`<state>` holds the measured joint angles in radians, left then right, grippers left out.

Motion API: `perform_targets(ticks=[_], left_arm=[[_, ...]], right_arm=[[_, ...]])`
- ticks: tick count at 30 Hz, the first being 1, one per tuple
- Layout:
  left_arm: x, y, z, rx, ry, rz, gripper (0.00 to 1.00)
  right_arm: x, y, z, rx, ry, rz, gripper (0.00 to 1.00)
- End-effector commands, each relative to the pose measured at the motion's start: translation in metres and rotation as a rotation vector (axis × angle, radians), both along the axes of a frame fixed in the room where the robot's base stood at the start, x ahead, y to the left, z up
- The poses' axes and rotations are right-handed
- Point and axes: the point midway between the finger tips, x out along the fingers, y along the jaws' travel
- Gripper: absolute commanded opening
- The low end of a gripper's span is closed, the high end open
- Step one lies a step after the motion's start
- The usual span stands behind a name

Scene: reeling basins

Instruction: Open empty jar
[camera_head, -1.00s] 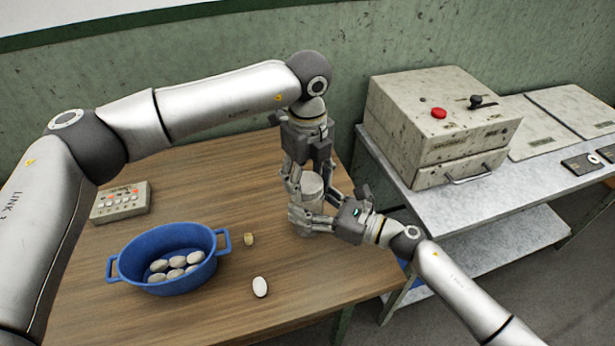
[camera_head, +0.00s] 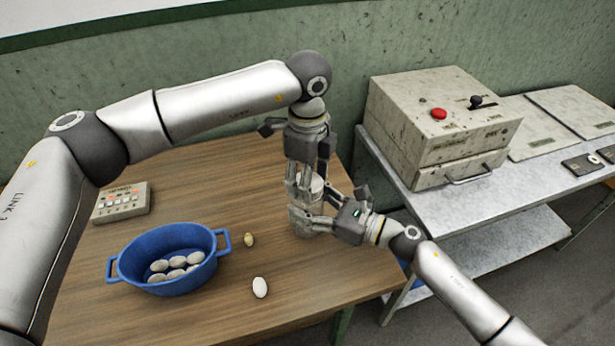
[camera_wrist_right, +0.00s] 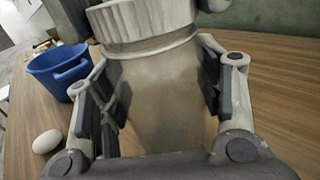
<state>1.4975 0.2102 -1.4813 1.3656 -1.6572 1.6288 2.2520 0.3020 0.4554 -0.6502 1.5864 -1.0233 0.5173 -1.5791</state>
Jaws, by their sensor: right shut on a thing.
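The jar (camera_wrist_right: 160,105) is a beige-grey, upright vessel standing on the table, with a pale ribbed lid (camera_wrist_right: 145,20) on top. It also shows in the head view, largely covered by the fingers. My right gripper (camera_head: 308,218) is shut around the jar's body, one finger on each side. My left gripper (camera_head: 307,178) points straight down over the jar, with its fingers on either side of the lid (camera_head: 315,182). Whether those fingers press on the lid is hard to tell.
A blue two-handled basin (camera_head: 140,268) with several white cocoons stands left on the wooden table (camera_head: 215,170). A white cocoon (camera_head: 260,288) and a small yellowish piece (camera_head: 249,240) lie nearby. A button box (camera_head: 121,203) is behind. A grey machine (camera_head: 440,125) stands on the right bench.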

Motion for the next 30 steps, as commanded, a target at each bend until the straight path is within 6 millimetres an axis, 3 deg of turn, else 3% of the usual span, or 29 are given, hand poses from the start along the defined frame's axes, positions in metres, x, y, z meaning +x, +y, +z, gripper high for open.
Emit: perform_targets(ticks=[19,30], left_arm=[[0.0,0.0,0.021,0.0,-0.001,-0.001,0.26],[0.0,0.0,0.022,0.0,0.0,-0.001,0.26]], right_arm=[[0.0,0.0,0.0,-0.001,0.0,0.0,0.0],[0.0,0.0,0.0,-0.001,0.0,-0.001,0.0]])
